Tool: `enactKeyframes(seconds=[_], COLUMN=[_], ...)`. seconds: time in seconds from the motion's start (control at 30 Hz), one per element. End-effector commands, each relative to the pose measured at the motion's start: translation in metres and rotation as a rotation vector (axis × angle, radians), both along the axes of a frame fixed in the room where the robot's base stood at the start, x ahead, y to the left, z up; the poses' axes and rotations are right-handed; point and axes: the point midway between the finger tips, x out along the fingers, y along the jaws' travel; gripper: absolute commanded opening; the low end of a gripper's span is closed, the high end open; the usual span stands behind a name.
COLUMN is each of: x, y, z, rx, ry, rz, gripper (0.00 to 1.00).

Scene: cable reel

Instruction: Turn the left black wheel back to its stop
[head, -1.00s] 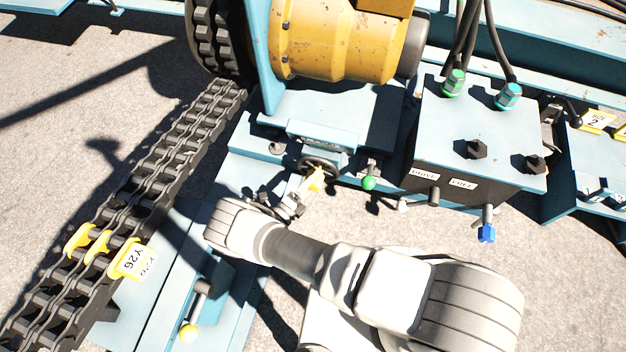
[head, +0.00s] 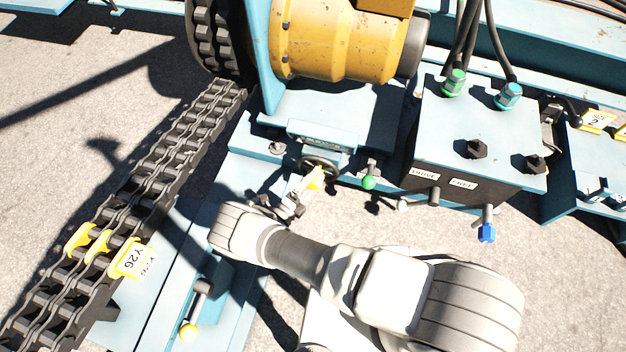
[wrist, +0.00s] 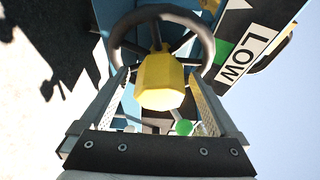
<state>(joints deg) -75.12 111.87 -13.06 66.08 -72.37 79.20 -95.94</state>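The black wheel (head: 312,160) is a small handwheel under the yellow drum, on the front of the light-blue frame. The wrist view shows its dark rim and spokes (wrist: 121,27) from close by. A yellow knob (wrist: 159,80) stands out from the wheel toward the wrist camera; in the head view it is a small yellow spot (head: 316,178). My gripper (wrist: 158,88) has one finger on each side of the knob, with gaps visible at both sides. It looks open around the knob, not pressed on it. Part of the wheel is hidden behind the knob.
A green-knobbed lever (head: 369,183) stands just right of the wheel. A control box (head: 440,140) with a blue-tipped lever (head: 487,233) is farther right. A LOW label (wrist: 248,53) is beside the wheel.

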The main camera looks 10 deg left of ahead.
Motion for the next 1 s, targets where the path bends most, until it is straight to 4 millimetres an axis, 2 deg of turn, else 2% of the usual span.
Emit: enactKeyframes(seconds=[0.27, 0.6, 0.7, 1.0], x=[-0.005, -0.053, -0.062, -0.067], y=[0.003, 0.028, 0.032, 0.034], z=[0.0, 0.0, 0.0, 0.0], rx=[0.001, 0.002, 0.001, 0.0], ry=[0.0, 0.0, 0.0, 0.0], rz=[0.001, 0.002, 0.002, 0.0], gripper=[0.96, 0.96, 0.96, 0.96])
